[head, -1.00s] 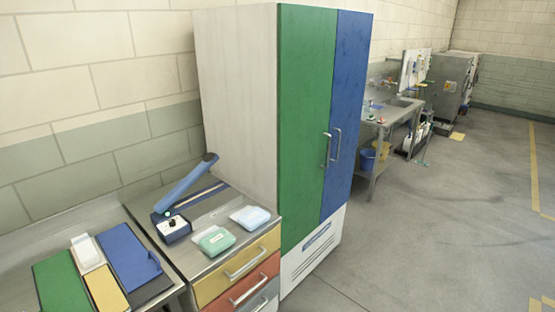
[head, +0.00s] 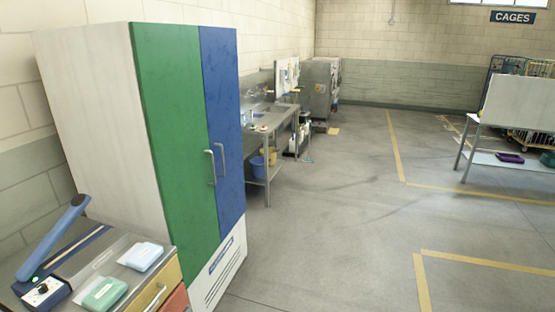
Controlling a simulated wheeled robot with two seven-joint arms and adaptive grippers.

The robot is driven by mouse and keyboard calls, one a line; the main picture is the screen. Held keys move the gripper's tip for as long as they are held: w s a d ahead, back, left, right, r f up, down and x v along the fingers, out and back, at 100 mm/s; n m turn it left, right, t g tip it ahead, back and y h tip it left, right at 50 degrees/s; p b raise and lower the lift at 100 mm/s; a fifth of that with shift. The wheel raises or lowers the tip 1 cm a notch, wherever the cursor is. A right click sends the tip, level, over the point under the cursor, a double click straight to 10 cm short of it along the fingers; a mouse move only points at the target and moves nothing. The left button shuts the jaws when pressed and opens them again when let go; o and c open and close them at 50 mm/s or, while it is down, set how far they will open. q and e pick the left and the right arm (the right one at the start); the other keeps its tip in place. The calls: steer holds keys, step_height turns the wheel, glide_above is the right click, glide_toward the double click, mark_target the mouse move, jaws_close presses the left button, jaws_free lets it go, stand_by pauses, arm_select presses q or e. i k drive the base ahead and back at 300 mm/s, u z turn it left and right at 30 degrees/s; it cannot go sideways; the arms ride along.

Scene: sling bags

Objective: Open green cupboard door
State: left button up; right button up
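The tall cupboard stands left of centre in the head view, with a pale side panel (head: 100,110). Its green door (head: 175,140) is on the left and its blue door (head: 224,120) on the right. Both doors look shut. The green door has a vertical metal handle (head: 210,167) near its right edge, close beside the blue door's handle (head: 222,158). A white vented panel (head: 220,272) is below the doors. Neither of my grippers is in the view.
A steel counter with coloured drawers (head: 166,288), a blue-armed sealer (head: 55,240) and two small packs stands at lower left. A sink bench (head: 270,130) is beyond the cupboard. A table (head: 505,150) stands at right. The floor (head: 340,220) before the cupboard is clear.

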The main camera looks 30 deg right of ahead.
mark_target(168, 57)
steer(key=z, duration=0.8)
steer(key=i, duration=1.3)
steer(key=u, duration=0.1)
